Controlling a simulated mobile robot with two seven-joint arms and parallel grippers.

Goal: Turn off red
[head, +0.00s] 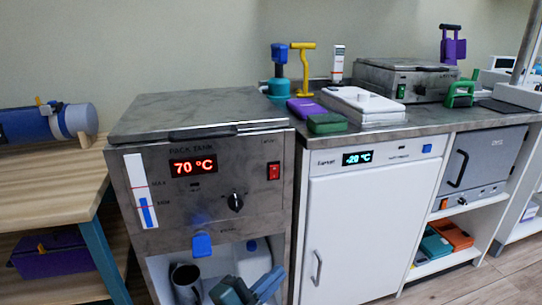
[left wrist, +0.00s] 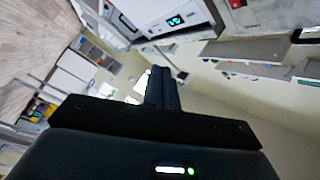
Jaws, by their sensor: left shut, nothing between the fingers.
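The pack tank (head: 215,205) is a grey metal cabinet with a lit red display (head: 193,167) reading 70 °C. A red rocker switch (head: 273,171) sits at the right of its panel; its tilt is too small to tell. In the left wrist view a red patch at the top edge looks like this switch (left wrist: 237,3). My right gripper is not in view.
A black knob (head: 236,202) and a blue tap handle (head: 202,245) are on the tank front. A white freezer (head: 370,215) with a cyan -20 °C display stands to the right. A wooden shelf (head: 50,180) with a blue roll stands left.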

